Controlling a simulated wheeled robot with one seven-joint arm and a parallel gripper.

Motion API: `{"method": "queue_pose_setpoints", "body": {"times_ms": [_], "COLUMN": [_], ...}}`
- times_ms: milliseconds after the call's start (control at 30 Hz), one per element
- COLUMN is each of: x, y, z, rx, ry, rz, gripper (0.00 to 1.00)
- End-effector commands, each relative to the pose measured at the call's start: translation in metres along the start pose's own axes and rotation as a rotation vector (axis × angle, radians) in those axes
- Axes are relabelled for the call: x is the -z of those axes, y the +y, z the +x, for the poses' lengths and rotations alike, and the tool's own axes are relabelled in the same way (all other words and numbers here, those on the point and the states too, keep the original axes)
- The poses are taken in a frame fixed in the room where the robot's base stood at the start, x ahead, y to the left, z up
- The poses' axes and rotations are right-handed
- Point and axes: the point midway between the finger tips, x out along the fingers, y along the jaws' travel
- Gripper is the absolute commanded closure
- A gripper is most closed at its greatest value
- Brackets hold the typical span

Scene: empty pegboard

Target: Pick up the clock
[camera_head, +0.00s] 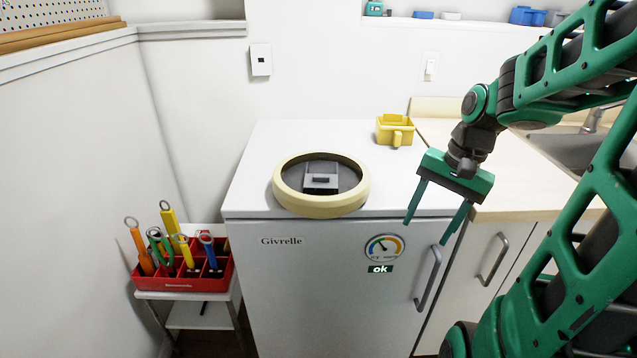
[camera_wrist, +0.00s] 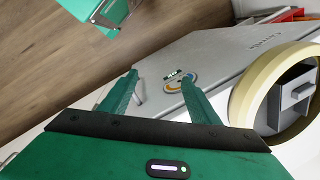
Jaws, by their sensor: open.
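The clock (camera_head: 321,184) lies on top of the white fridge (camera_head: 256,158), near its front edge. It has a round cream rim, and its dark grey side with a small box in the middle faces up. In the wrist view the clock (camera_wrist: 252,92) is at the right, cut off by the picture edge. My green gripper (camera_head: 436,222) is open and empty. It hangs to the right of the clock, apart from it, near the front right edge of the fridge. In the wrist view my gripper's fingers (camera_wrist: 156,84) have nothing between them.
A yellow bin (camera_head: 395,131) stands at the back right of the fridge top. A red tool caddy (camera_head: 190,281) sits on a low cart at the left. A counter with a sink (camera_head: 570,150) adjoins the right. The fridge top left of the clock is clear.

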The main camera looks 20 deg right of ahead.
Motion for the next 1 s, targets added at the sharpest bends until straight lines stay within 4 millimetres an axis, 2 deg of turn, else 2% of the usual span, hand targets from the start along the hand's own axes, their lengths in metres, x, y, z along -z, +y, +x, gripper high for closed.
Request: {"method": "queue_pose_setpoints", "body": {"times_ms": [33, 267, 500, 700, 1000], "x": [0.011, 0.046, 0.075, 0.060, 0.034], "y": [-0.011, -0.066, -0.104, -0.148, -0.184], "z": [0.004, 0.009, -0.014, -0.028, -0.040], "rx": [0.034, 0.220, 0.430, 0.506, 0.506], "ry": [-0.029, -0.198, -0.459, -0.693, -0.888], "rz": [0.061, 0.321, 0.581, 0.750, 0.905], "gripper": [0.44, 0.44, 0.44, 0.44, 0.44]}}
